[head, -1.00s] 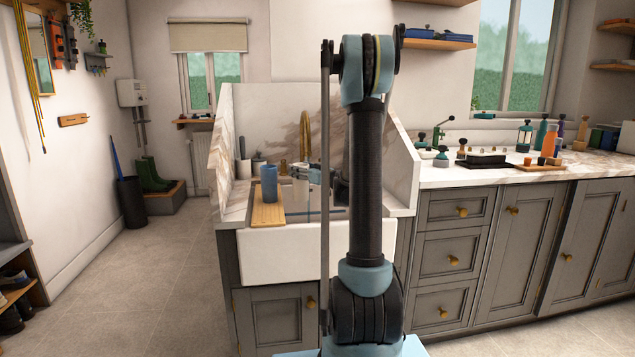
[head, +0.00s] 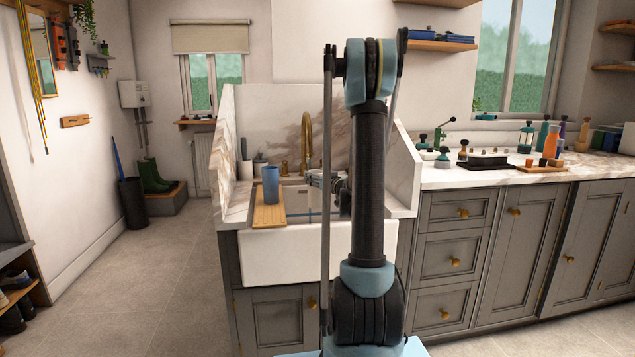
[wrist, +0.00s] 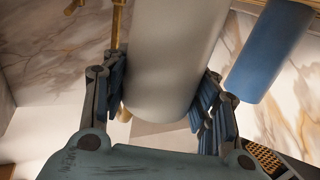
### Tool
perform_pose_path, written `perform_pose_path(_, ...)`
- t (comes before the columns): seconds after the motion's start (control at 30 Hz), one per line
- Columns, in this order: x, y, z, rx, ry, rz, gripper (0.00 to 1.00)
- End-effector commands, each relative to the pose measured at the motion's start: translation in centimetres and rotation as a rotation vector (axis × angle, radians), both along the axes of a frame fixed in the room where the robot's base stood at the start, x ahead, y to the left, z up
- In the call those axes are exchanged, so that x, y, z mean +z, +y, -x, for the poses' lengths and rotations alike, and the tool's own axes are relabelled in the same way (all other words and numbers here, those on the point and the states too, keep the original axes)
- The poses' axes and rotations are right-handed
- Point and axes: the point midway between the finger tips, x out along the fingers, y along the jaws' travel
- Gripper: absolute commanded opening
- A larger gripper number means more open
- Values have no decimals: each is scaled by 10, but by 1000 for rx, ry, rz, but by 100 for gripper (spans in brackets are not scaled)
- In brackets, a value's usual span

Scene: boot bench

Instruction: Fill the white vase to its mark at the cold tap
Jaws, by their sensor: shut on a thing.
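The white vase (wrist: 170,60) fills the middle of the wrist view, pale and smooth, between both fingers of my gripper (wrist: 160,92). My gripper is shut on it. The brass cold tap (head: 307,140) rises at the back of the sink; brass pipe (wrist: 117,28) shows left of the vase in the wrist view. The vase's mark, its mouth and any water are not visible.
A blue tumbler (head: 271,184) stands on a wooden board (head: 268,214) at the left of the white sink (head: 290,258); it also shows in the wrist view (wrist: 268,50). Marble splash panels (head: 226,150) flank the sink. Small pots (head: 246,170) stand at the back left.

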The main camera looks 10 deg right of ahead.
Motion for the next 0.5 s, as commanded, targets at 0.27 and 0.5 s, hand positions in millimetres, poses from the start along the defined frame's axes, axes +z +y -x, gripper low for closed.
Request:
perform_pose_path(0.27,0,3,-25,0,0,0,0)
perform_pose_path(0.5,0,5,-46,2,0,0,0)
